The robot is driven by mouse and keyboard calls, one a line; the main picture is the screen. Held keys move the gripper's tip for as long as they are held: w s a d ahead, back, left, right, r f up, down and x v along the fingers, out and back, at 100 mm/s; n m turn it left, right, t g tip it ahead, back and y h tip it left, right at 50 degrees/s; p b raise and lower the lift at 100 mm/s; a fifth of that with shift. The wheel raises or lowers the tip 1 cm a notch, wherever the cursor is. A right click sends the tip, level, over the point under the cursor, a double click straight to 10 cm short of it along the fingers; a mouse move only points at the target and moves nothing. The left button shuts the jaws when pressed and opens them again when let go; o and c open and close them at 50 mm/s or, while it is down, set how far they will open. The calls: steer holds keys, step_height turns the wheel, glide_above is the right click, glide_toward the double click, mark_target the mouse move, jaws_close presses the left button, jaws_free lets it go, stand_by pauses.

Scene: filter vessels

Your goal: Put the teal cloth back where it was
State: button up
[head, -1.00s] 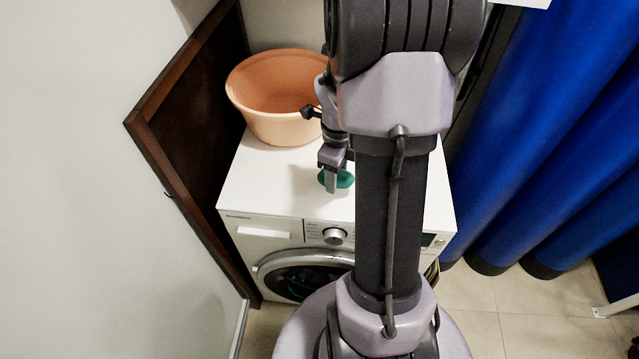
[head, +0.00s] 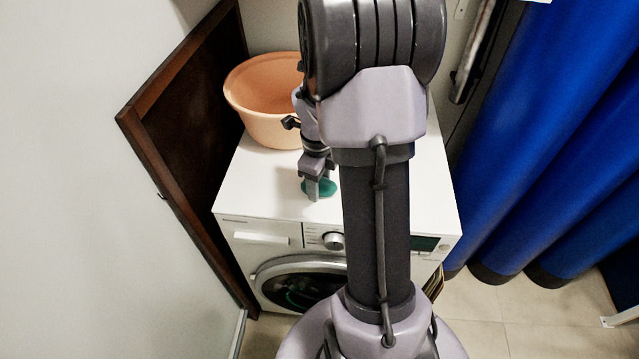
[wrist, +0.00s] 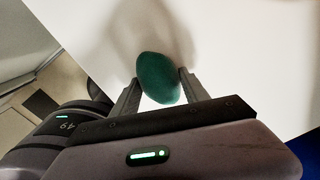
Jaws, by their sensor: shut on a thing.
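The teal cloth (head: 325,187) shows at my gripper (head: 314,190), over the front left part of the washing machine's white top (head: 265,190). In the wrist view the teal cloth (wrist: 158,77) is a rounded dark green lump between the two fingertips of my gripper (wrist: 160,82). The gripper is shut on it. I cannot tell whether the cloth touches the white top; a soft shadow lies beside it. My arm hides part of the machine's top and front.
An orange basin (head: 262,95) stands at the back left of the machine. A brown wooden frame (head: 190,140) leans along the left side. Blue curtains (head: 560,150) hang at the right. The machine's round door (head: 300,285) is below. The top's front left is clear.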

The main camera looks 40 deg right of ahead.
steer(key=shift+s+a+f, duration=0.2)
steer(key=shift+s+f, duration=0.15)
steer(key=shift+f, duration=0.2)
steer(key=o, duration=1.3)
steer(key=shift+f, duration=0.1)
step_height(320, 180, up, 13)
steer(key=p, duration=0.6)
steer(key=a+r+n+t, duration=0.2)
steer(key=a+r+n, duration=0.5)
steer(key=a, duration=0.2)
steer(key=s+a+r+n+t+y, duration=0.1)
steer(key=s+a+r+n, duration=0.1)
steer(key=a+n, duration=0.3)
steer(key=s+a+r+n+t, duration=0.1)
steer(key=s+a+r+n, duration=0.1)
steer(key=s+a+n, duration=0.3)
steer(key=s+a+r+n+t+y, duration=0.1)
steer(key=s+a+r+n, duration=0.2)
steer(key=a+n, duration=0.4)
steer(key=shift+s+a+r+n+t+y, duration=0.15)
steer(key=shift+s+n, duration=0.2)
steer(key=shift+n, duration=0.4)
steer(key=shift+s+a+f+n+t+y, duration=0.15)
steer(key=shift+s+n, duration=0.15)
steer(key=shift+n, duration=0.45)
